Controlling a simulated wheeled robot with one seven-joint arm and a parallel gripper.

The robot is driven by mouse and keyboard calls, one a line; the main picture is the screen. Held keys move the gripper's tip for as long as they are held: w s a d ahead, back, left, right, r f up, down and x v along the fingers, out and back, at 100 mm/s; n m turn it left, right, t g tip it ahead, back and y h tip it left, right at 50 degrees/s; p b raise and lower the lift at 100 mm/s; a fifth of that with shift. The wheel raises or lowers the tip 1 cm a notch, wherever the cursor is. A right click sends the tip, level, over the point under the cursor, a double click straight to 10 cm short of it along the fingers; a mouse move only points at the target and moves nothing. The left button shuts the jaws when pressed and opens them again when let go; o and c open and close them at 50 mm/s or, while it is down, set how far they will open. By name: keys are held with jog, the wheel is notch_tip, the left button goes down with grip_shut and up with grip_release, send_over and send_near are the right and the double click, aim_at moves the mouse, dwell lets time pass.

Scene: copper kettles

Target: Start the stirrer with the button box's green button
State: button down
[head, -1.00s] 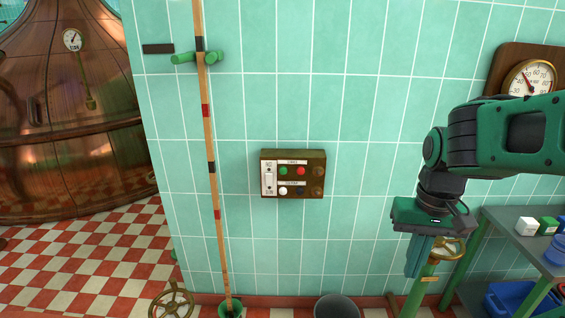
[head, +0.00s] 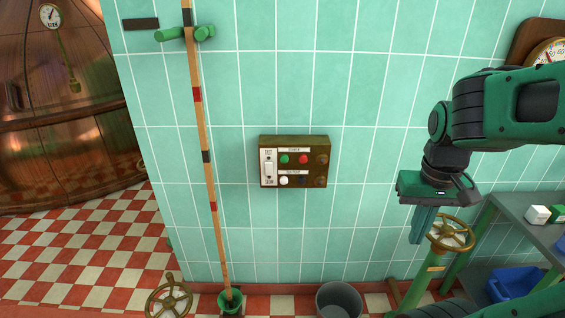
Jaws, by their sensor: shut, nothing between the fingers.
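The button box (head: 293,141) is a brown-bronze box on the teal tiled wall, near the middle of the head view. Its green button (head: 284,159) is in the upper row, with a red button (head: 304,159) to its right. A white button (head: 284,181) is below, and a white switch plate (head: 268,168) is at the left. My gripper (head: 420,240) points down, shut and empty. It is to the right of the box and lower, clear of it. The stirrer is not identifiable here.
A brass handwheel (head: 451,233) on a green pipe shows just beside my gripper. A grey shelf table (head: 525,222) stands at the right. A grey bucket (head: 339,300) and a long striped pole (head: 205,150) are by the wall. A copper kettle (head: 70,130) stands at left.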

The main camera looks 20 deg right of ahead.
aim_at(283, 162)
jog(key=w+a+f+n+t+h, duration=0.1)
jog(key=w+a+n+h, duration=0.15)
jog(key=w, duration=0.85)
jog(key=w+a+f+n+t+h, duration=0.1)
jog(key=w+a+n+t, duration=0.5)
jog(key=w+a, duration=1.1)
jog(key=w+f+n, duration=0.1)
jog(key=w+n, duration=0.1)
jog(key=n, duration=0.1)
jog(key=shift+a+t, duration=0.3)
jog(key=shift+a, duration=0.1)
jog(key=shift+w+d, duration=0.45)
jog(key=shift+w, duration=0.9)
jog(key=shift+w+d, duration=0.5)
jog(key=shift+w, duration=0.9)
jog(key=shift+w+d, duration=0.45)
jog(key=shift+w, duration=0.9)
jog(key=shift+w+d+r, duration=0.1)
jog(key=shift+w+d, duration=0.15)
jog(key=shift+w, duration=0.5)
jog(key=shift+s, duration=0.2)
jog(key=shift+s+a, duration=0.25)
jog(key=shift+s, duration=0.4)
